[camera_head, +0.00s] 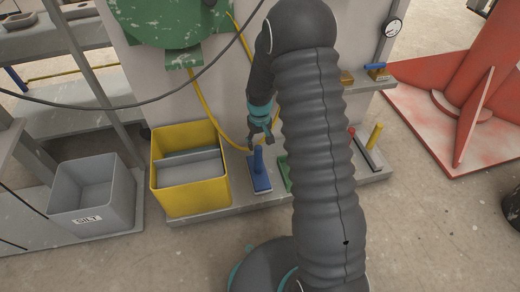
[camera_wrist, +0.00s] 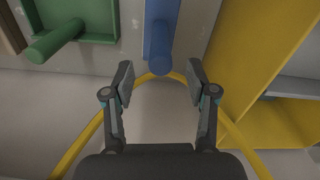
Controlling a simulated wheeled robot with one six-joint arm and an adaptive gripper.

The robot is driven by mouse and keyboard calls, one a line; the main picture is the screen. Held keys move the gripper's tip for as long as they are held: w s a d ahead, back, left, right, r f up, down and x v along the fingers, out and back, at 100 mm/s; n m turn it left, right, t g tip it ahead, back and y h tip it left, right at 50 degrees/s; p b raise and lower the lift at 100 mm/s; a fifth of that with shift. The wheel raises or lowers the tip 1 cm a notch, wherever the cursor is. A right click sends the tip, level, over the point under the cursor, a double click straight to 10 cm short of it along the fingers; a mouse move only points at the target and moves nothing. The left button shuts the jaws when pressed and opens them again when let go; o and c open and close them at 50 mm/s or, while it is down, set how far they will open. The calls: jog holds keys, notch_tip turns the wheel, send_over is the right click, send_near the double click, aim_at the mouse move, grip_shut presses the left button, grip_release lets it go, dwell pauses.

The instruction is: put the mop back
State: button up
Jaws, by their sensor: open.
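No thing that I can clearly name as a mop shows in either view. A blue tool (camera_head: 260,181) with a flat base and an upright handle stands on the low grey ledge, right of the yellow bin. My gripper (camera_head: 261,138) is just above its handle, pointing down. In the wrist view my gripper (camera_wrist: 160,80) is open, with nothing between the fingers. The blue handle (camera_wrist: 161,48) shows just beyond the fingertips, roughly centred between them. A green tool (camera_wrist: 85,22) with a round handle lies beside it; in the head view the green tool (camera_head: 283,170) is partly hidden by my arm.
A yellow bin (camera_head: 190,201) holding grey panels stands close beside the blue tool. A grey bin (camera_head: 93,205) marked SILT is farther left. A yellow hose (camera_head: 205,108) loops behind the tools. A yellow-handled tool (camera_head: 374,140) stands right of my arm. The front floor is clear.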

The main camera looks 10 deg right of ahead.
jog(key=s+r+t, duration=0.1)
jog(key=s+r, duration=0.5)
jog(key=r, duration=0.7)
jog(key=s+r+t, duration=0.2)
jog(key=s+r, duration=0.3)
jog(key=r, duration=0.7)
jog(key=s+r+m+t, duration=0.1)
jog(key=s+r, duration=0.3)
jog(key=s, duration=0.5)
jog(key=s+r+t, duration=0.1)
jog(key=s+r, duration=0.2)
jog(key=s, duration=0.6)
jog(key=shift+s+r+m+t, duration=0.15)
jog(key=shift+r+m+t, duration=0.15)
jog(key=shift+r+m, duration=0.1)
